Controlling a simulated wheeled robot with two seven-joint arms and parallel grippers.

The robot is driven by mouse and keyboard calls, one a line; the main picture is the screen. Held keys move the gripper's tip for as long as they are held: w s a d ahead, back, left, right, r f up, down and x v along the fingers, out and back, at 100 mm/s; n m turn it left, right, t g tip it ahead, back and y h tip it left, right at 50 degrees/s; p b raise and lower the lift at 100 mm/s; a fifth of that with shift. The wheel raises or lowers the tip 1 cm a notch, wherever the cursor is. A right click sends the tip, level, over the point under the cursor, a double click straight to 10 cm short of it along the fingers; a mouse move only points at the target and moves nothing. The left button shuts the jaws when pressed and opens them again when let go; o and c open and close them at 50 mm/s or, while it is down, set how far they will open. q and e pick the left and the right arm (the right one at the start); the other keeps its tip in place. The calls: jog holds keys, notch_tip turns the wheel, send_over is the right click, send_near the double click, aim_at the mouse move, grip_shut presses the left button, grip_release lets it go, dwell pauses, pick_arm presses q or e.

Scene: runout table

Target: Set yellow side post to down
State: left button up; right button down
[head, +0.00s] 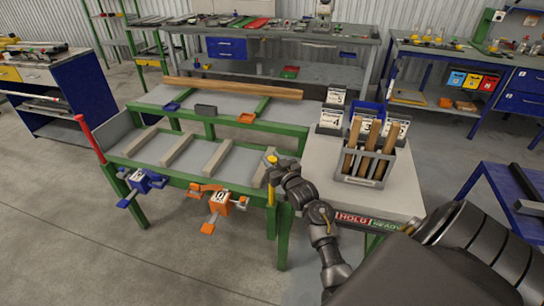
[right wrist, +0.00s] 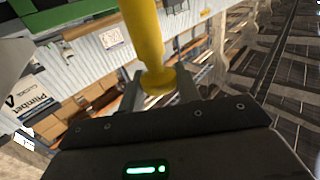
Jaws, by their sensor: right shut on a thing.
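The yellow side post (head: 271,194) is at the right end of the green-framed runout table (head: 190,181). Its yellow top (head: 272,158) shows just above my right gripper (head: 272,172), whose arm comes in from the lower right. In the right wrist view the yellow post (right wrist: 146,40) runs down between the fingers of the right gripper (right wrist: 158,88), with a wider yellow collar at its end. The right gripper is shut on the post. The gripper hides part of the post in the head view. My left gripper is not in view.
A red post (head: 89,138) stands at the table's left end. Blue (head: 142,183) and orange (head: 217,200) clamps sit on the front rail. A grey stand (head: 404,192) with a crate of wooden pieces (head: 373,164) is right of my gripper. Floor in front is clear.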

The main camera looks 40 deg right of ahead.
jog(key=shift+f, duration=0.25)
jog(key=c, duration=1)
grip_release()
jog(key=s+a+b, duration=0.1)
jog(key=s, duration=0.9)
jog(key=shift+s+a, duration=0.35)
jog(key=shift+a, duration=0.05)
